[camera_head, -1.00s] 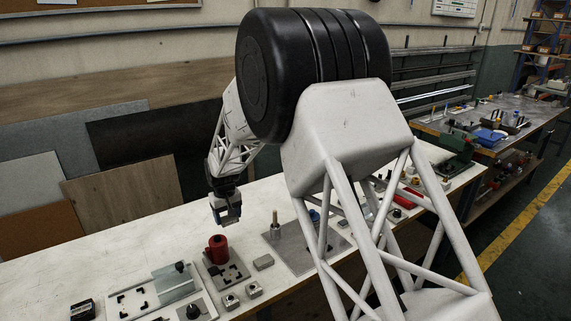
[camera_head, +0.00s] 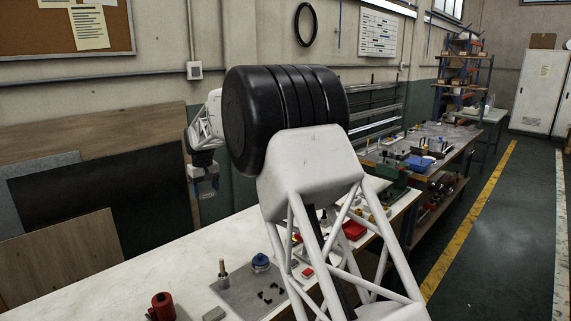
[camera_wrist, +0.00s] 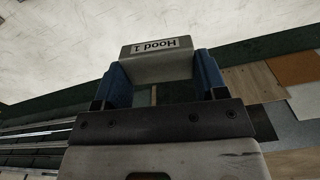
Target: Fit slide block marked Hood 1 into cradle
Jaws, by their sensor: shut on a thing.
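The slide block (camera_wrist: 155,66) is a grey block with a white label reading "Hood 1", upside down in the wrist view. My gripper (camera_wrist: 163,82) is shut on it, with a blue finger on each side. In the head view my gripper (camera_head: 205,190) hangs high, seen against the wall panels beyond the white table; the block there is too small to make out clearly. I cannot identify the cradle. A grey plate (camera_head: 236,290) with black corner pieces, an upright pin and a blue-topped part lies on the table.
The white table (camera_head: 150,260) is bare on its left and middle. A red cylinder (camera_head: 162,306) and a small grey block (camera_head: 214,314) stand at the front edge of view. A red tray (camera_head: 353,230) and small parts lie further right, partly behind my arm.

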